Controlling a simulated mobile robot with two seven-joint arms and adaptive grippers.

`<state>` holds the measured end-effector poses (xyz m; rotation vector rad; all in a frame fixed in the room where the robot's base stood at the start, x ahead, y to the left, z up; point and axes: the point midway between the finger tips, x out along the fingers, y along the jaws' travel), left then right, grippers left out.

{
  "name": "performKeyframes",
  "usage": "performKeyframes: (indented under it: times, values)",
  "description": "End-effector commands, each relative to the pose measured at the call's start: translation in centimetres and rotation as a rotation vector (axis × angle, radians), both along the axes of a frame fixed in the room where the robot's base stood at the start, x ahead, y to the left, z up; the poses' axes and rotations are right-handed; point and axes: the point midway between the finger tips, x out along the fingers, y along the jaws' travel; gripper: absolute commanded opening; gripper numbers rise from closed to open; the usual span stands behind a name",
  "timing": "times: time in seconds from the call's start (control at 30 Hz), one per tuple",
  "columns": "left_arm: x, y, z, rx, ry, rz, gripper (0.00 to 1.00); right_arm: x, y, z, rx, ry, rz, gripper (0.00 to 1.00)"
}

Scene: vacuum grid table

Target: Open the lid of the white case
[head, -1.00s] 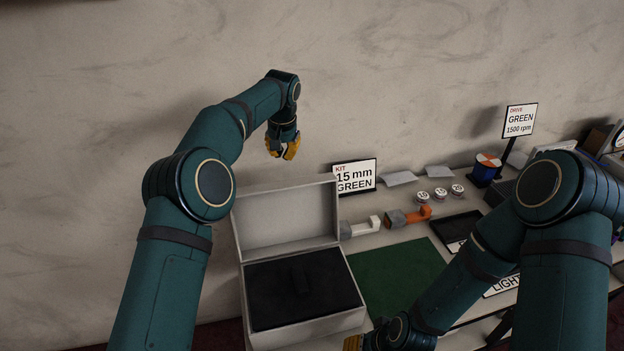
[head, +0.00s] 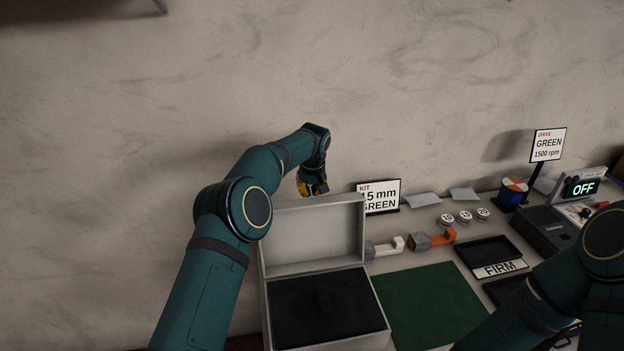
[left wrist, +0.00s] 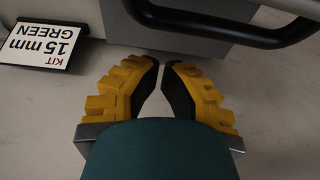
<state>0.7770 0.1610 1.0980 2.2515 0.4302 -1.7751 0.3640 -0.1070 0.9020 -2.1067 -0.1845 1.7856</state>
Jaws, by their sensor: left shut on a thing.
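The white case (head: 328,345) stands at the left end of the table with its lid (head: 312,238) raised upright at the back. A black insert (head: 345,305) with a raised grip fills the case. My left gripper (head: 312,187) is behind the lid's top edge, partly hidden by it. In the left wrist view its yellow-padded fingers (left wrist: 161,68) reach to the grey lid panel (left wrist: 165,22), below a black bar handle (left wrist: 235,38). The fingers are close together, shut on the lid; the exact contact is hard to see. My right gripper is out of view.
A KIT sign (head: 380,197) stands just right of the lid. A green mat (head: 430,305) lies right of the case, with white and orange blocks (head: 432,240) behind it. A FIRM tray (head: 495,255) is farther right. The wall is close behind.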

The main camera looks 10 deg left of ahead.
Motion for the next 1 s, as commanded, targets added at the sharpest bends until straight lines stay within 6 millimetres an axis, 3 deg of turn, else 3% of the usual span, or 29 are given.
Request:
performKeyframes:
  times: [0.07,0.6,1.0]
  values:
    - [0.2,0.1,-1.4,0.000,0.003,-0.001,0.00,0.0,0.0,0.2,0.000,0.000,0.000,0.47]
    - [-2.9,-1.2,0.4,0.000,0.001,-0.001,0.00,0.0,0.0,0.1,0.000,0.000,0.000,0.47]
    - [-3.1,-1.3,0.5,0.000,0.000,-0.001,0.00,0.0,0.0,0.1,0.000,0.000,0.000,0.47]
